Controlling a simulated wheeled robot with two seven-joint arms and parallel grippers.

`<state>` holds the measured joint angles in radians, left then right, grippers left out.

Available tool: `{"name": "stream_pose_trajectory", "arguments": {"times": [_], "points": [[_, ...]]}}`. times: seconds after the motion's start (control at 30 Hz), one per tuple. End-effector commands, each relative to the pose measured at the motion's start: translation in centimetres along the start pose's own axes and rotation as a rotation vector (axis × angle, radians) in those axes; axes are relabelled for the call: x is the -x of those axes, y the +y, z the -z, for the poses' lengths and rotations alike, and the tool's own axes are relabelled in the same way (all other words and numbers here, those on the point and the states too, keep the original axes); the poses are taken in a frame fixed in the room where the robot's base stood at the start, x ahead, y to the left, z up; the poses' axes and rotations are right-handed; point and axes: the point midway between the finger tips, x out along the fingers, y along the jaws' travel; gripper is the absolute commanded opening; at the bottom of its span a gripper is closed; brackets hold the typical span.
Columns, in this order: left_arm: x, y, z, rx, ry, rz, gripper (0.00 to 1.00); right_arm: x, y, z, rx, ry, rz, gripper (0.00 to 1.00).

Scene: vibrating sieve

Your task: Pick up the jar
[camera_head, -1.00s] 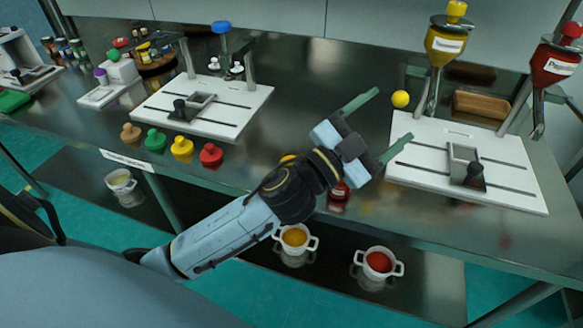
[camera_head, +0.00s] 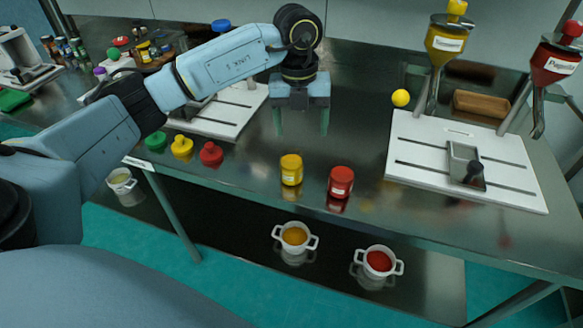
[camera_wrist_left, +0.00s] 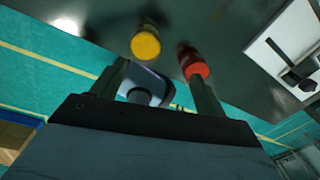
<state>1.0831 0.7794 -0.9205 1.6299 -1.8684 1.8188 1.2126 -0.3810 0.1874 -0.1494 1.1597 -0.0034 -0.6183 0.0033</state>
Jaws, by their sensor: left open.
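Two jars stand on the dark metal table: a yellow jar (camera_head: 291,170) and, to its right, a red jar (camera_head: 341,182), both upright near the front edge. My left gripper (camera_head: 301,130) points down, open and empty, above the table behind the yellow jar. In the left wrist view the yellow jar (camera_wrist_left: 145,44) and red jar (camera_wrist_left: 193,66) appear beyond the open fingers of my left gripper (camera_wrist_left: 163,82), not between them. My right gripper is not in view.
Green, yellow and red knobs (camera_head: 211,154) stand left of the jars. A white board (camera_head: 467,165) with dispensers lies to the right, near a yellow ball (camera_head: 400,98). White pots (camera_head: 295,237) with yellow and red contents sit on the lower shelf.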

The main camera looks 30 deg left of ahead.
Motion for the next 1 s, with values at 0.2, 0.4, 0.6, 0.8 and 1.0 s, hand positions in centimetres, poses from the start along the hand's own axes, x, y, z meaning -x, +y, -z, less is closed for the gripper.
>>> {"name": "stream_pose_trajectory", "arguments": {"times": [0.2, 0.4, 0.6, 0.8, 1.0], "points": [[-1.5, 1.7, -0.8, 0.041, -0.020, -0.066, 0.74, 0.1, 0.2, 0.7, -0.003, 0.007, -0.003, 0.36], [-5.5, 1.9, -0.8, 0.038, -0.018, -0.063, 0.74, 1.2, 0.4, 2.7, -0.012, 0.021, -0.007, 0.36], [-7.5, 1.9, -0.8, 0.036, -0.019, -0.061, 0.74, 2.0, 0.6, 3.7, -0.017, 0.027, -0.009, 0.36], [-9.1, 2.3, -0.5, 0.036, -0.019, -0.060, 0.74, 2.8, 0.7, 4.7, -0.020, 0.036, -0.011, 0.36], [-11.8, 2.7, 0.0, 0.036, -0.018, -0.059, 0.74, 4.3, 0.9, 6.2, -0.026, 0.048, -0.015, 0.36]]}}
